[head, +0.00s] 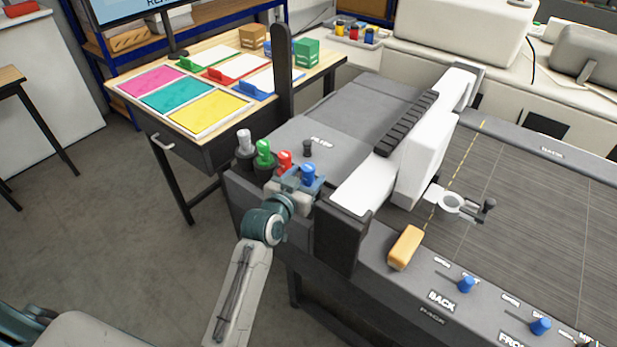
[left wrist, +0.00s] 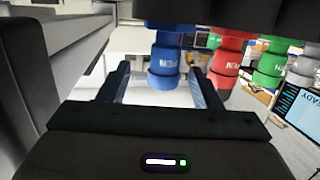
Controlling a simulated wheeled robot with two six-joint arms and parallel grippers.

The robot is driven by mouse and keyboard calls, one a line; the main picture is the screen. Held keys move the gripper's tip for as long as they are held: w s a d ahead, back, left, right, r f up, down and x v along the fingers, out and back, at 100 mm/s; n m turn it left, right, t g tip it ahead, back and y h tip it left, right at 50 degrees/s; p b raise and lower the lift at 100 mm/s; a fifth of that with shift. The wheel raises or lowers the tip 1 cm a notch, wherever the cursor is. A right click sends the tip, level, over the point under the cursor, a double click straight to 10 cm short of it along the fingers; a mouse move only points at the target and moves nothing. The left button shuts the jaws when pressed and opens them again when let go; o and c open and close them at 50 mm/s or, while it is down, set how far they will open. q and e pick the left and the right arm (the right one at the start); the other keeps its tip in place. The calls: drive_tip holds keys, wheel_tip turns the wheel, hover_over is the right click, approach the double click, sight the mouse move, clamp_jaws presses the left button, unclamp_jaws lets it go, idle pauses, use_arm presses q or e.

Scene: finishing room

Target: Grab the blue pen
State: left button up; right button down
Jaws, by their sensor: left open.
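The blue pen (head: 308,174) stands upright at the near end of a row of pens on the corner of the dark cutting machine. My left gripper (head: 298,180) is at this pen, with its fingers open. In the left wrist view the blue pen (left wrist: 164,62) appears between the two open fingers (left wrist: 160,80), with gaps to both sides. How deep it sits between them is hard to tell. The red pen (head: 284,160) is close beside it, and shows just behind the right finger in the left wrist view (left wrist: 222,72). My right gripper is not in view.
The green pen (head: 263,152) and the white pen (head: 244,142) stand farther along the row. A white carriage (head: 425,165) with a ring holder (head: 450,203) spans the machine. A tan block (head: 405,248) lies on its front edge. A wooden table (head: 205,55) holds coloured sheets.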

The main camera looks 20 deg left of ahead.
sight(311, 168)
use_arm(q)
drive_tip(key=p+x, duration=0.1)
drive_tip(key=x, duration=0.1)
drive_tip(key=p+x, duration=0.1)
drive_tip(key=x, duration=0.1)
drive_tip(key=shift+w+a+r, duration=0.15)
drive_tip(key=shift+a+r, duration=0.05)
drive_tip(key=shift+w+f, duration=0.2)
drive_tip(key=shift+w, duration=0.05)
drive_tip(key=shift+s, duration=0.1)
drive_tip(key=shift+c, duration=0.5)
drive_tip(key=c, duration=1)
